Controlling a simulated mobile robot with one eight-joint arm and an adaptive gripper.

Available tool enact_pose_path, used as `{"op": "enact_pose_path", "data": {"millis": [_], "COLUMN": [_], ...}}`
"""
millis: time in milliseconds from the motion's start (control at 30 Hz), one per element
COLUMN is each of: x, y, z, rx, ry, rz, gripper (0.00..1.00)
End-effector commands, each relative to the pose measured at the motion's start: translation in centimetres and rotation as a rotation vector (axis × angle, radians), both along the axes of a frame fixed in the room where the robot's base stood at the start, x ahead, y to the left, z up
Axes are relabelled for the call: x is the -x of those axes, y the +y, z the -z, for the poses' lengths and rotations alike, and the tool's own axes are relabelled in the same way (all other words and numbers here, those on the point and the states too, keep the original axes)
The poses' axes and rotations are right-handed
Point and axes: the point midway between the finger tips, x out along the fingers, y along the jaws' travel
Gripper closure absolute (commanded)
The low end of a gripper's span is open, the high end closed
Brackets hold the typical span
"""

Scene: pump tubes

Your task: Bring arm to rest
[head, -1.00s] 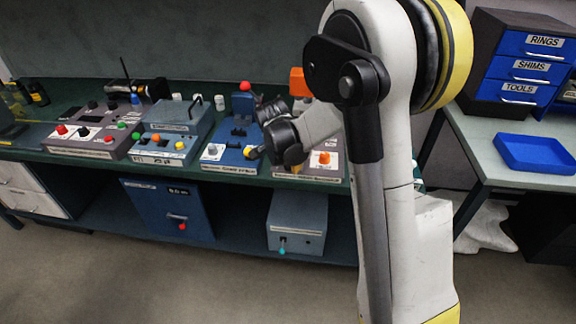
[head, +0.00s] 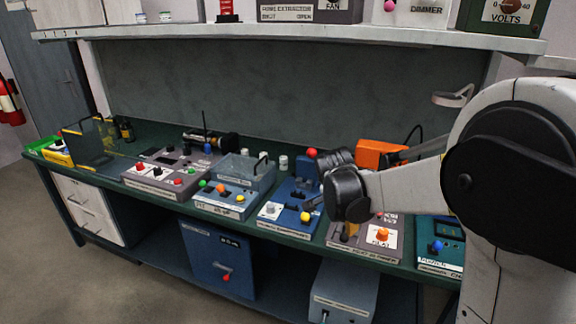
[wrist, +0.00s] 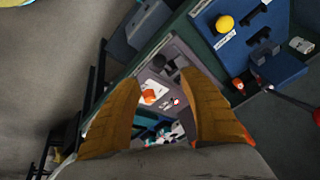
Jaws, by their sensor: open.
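My gripper (wrist: 157,80) is open in the wrist view, its two orange-brown fingers apart with nothing held between them. Beyond the fingers is a grey panel with an orange knob (wrist: 149,96); a blue panel with a yellow knob (wrist: 225,23) is at the upper right. In the head view my arm reaches in from the right, and its dark wrist (head: 346,192) is in front of the blue device (head: 285,214) and the grey panel with the orange knob (head: 382,235). The fingers are mostly hidden there by the wrist.
The green bench carries several devices, including a box with a clear cover (head: 246,174) and a grey-brown button panel (head: 160,190). An orange device (head: 375,153) is behind my wrist. A shelf (head: 290,35) with instruments runs above. Open floor (head: 110,285) is in front.

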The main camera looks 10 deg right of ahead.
Motion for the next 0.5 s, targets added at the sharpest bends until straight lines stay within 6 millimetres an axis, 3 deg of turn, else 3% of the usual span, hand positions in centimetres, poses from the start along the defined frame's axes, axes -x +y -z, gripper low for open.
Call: {"op": "enact_pose_path", "data": {"millis": [167, 333, 500], "x": [2.0, 7.4, 13.8], "y": [1.0, 3.5, 6.2], "z": [-1.9, -5.7, -7.9], "rx": [0.008, 0.046, 0.113], "ry": [0.002, -0.001, -0.021], "rz": [-0.098, -0.363, -0.657], "gripper": [0.49, 0.49, 0.49]}}
